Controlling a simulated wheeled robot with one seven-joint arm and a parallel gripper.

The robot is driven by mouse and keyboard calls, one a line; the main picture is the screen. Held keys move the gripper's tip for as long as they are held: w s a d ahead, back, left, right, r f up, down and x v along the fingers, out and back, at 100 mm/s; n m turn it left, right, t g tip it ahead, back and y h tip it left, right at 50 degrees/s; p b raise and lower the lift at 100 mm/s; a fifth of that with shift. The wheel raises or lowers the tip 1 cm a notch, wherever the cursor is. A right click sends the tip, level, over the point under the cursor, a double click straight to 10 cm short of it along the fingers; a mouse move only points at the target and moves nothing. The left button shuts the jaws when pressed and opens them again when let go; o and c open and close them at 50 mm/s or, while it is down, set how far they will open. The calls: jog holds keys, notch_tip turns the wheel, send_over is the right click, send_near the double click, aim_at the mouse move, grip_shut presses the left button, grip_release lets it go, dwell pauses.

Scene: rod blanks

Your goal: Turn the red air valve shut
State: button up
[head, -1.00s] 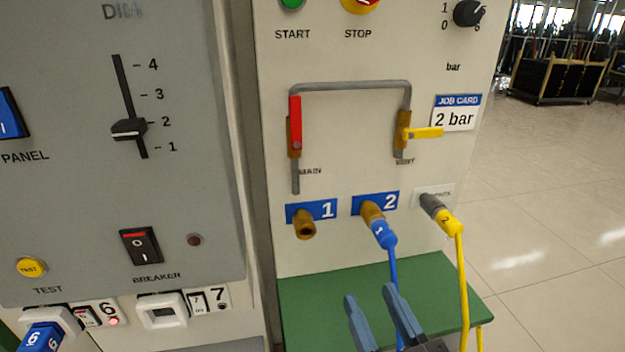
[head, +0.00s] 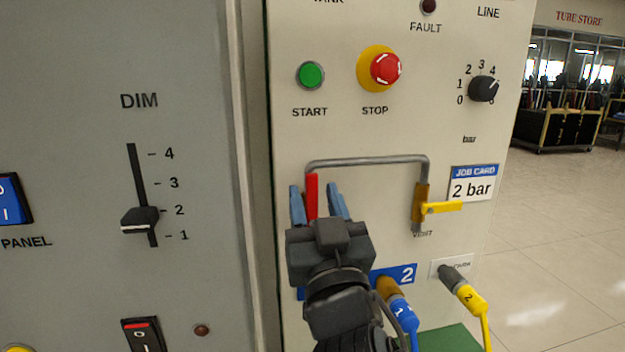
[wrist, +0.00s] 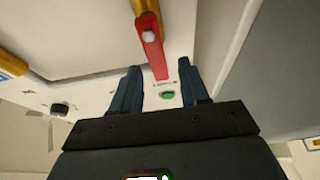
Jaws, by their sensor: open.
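The red valve handle (head: 312,192) stands upright, in line with the left leg of the grey pipe on the pale panel. Its lower part and the MAIN label are hidden behind my gripper. My gripper (head: 316,190) is open, one blue finger showing on each side of the handle. In the wrist view the red handle (wrist: 151,45), with its grey pivot bolt, reaches down between the open fingertips (wrist: 161,75). It looks closer to the left finger. I see no clear contact, and the fingers hold nothing.
To the right, a yellow vent lever (head: 441,207) points sideways on its brass valve. Below are a blue-ended hose (head: 399,312) and a yellow-ended hose (head: 468,297). The red stop button (head: 385,69) and green start button (head: 311,75) sit above.

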jog(key=shift+x, duration=1.45)
jog(key=shift+c, duration=0.2)
grip_shut()
